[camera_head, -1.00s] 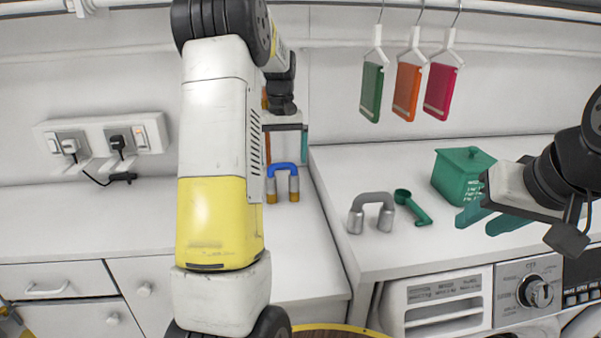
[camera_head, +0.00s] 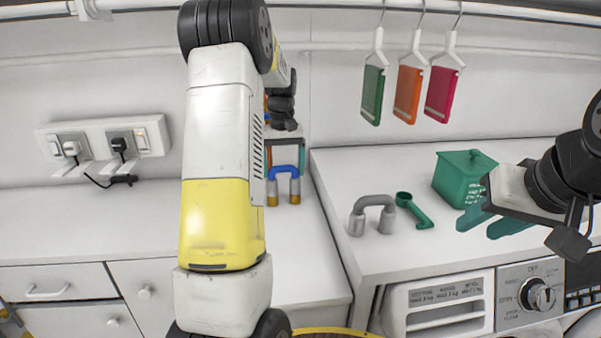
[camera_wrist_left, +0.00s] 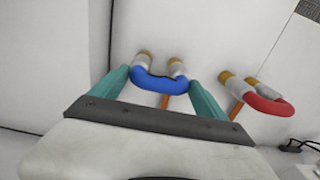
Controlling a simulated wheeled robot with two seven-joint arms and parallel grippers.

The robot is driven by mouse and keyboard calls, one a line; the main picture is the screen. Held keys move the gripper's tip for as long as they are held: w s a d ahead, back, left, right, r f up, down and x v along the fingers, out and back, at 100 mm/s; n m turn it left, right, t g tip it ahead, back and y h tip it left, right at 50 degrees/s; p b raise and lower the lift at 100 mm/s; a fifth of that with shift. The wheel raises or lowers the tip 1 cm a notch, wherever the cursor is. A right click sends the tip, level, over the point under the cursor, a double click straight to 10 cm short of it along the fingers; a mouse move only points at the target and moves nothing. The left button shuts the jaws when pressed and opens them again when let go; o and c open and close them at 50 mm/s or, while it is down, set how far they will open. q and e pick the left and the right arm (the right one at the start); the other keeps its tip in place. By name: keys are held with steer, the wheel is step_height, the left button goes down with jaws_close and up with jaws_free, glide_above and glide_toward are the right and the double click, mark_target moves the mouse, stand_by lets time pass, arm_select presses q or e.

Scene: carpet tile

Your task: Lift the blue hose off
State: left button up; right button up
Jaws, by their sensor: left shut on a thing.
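The blue hose (camera_head: 284,168) is a bent U shape with pale collars and brass ends pointing down, at the back of the left counter. It also shows in the left wrist view (camera_wrist_left: 160,84). My left gripper (camera_head: 285,158) is above it, with teal fingers on both sides. In the left wrist view my left gripper (camera_wrist_left: 163,88) is shut on the blue bend. Whether the brass ends are seated on anything is not clear. My right gripper (camera_head: 476,227) is open and empty above the right counter.
A red hose (camera_wrist_left: 268,105) with brass ends is beside the blue one in the wrist view; my arm hides it in the head view. Coloured cards (camera_head: 409,90) hang above.

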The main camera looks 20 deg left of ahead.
arm_select(q)
step_height(320, 180, up, 15)
stand_by(1.1)
steer(key=shift+s, duration=0.1)
